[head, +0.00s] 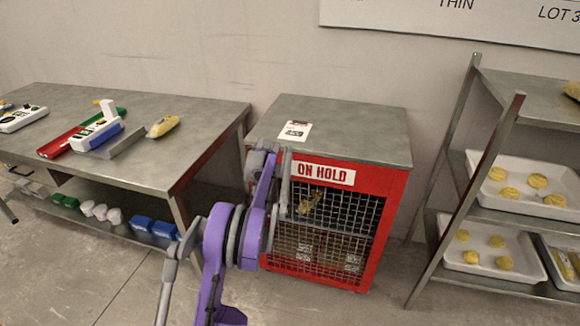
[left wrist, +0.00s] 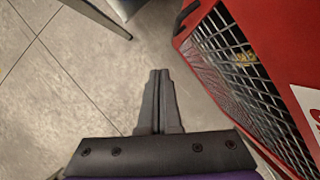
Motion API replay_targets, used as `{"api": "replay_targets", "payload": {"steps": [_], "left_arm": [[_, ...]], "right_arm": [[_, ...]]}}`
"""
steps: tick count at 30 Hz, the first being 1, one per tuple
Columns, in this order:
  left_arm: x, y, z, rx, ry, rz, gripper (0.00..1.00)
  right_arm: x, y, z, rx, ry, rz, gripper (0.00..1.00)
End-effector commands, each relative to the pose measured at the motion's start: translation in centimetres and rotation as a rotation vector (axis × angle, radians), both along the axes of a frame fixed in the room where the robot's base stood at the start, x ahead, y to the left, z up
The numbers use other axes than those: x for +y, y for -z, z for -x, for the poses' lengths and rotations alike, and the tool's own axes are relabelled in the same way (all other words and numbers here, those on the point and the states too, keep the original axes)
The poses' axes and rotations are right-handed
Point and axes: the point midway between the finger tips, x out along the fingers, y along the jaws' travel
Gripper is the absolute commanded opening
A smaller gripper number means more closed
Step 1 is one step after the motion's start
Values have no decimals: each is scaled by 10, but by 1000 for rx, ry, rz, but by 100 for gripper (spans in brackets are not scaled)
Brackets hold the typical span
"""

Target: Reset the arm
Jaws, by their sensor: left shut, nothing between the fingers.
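My left arm (head: 212,255), purple and grey, rises from the bottom of the head view in front of the red cage cabinet (head: 369,235). Its fingers cannot be made out clearly there. In the left wrist view my left gripper (left wrist: 159,75) is shut and empty, its dark fingers together over bare grey floor. The red cabinet with its wire mesh (left wrist: 240,65) stands to the right of the fingers, apart from them. My right gripper is in neither view.
A grey-topped table (head: 200,100) with handheld devices stands at left, small coloured items on its lower shelf. The cabinet bears an ON HOLD sign (head: 323,173) and a paper label (head: 295,131) on top. A rack (head: 490,130) with trays of yellow rounds stands right.

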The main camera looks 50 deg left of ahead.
Motion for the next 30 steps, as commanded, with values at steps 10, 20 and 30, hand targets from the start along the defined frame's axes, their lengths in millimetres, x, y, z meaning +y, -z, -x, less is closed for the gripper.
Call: {"api": "replay_targets", "payload": {"steps": [10,20,30], "left_arm": [[-22,-13,-11,-30,-29,2,0],[-217,-99,-49,-327,-385,74,0],[-417,-148,7,-589,-854,296,0]], "right_arm": [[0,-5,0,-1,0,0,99],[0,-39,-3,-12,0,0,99],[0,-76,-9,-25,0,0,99]]}}
